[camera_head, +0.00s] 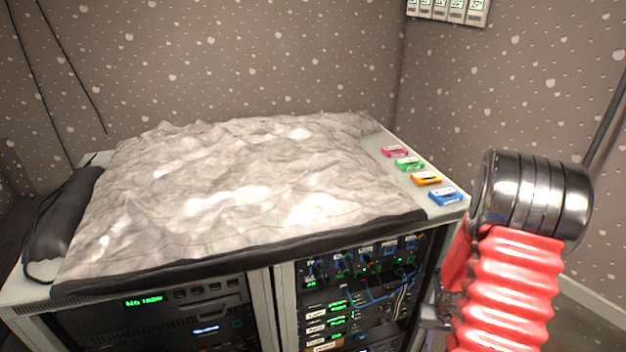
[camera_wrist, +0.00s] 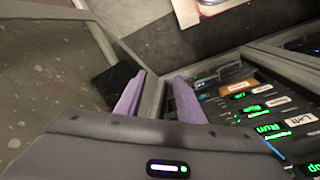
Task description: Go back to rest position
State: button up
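My gripper (camera_wrist: 158,90) shows in the wrist view as two purple fingers that stand apart with nothing held between them. Behind them are the corner post of the equipment cabinet and its front panel with green-lit labels (camera_wrist: 265,115). In the head view my arm, with red bellows and a dark metal joint, rises at the right beside the cabinet (camera_head: 272,310). The gripper itself cannot be made out clearly there.
A crumpled grey sheet (camera_head: 240,180) covers most of the cabinet top. Pink (camera_head: 394,151), green (camera_head: 409,163), orange (camera_head: 427,179) and blue (camera_head: 445,196) cassette-like pieces line its right edge. A black bundle (camera_head: 62,222) lies at left. Cables (camera_head: 375,290) hang on the front.

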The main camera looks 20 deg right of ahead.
jog(key=s+a+r+n+t, duration=0.2)
jog(key=a+r+n+t, duration=0.1)
jog(key=a+r, duration=1.2)
jog(key=s+a+r+n+t+y, duration=0.1)
jog(key=s+a+r+n+t, duration=0.1)
jog(key=a+r, duration=1.4)
notch_tip(320, 180, up, 5)
jog(key=shift+s+a+r+n+t, duration=0.1)
jog(key=shift+s+a+n+t, duration=0.15)
jog(key=shift+n+t, duration=0.35)
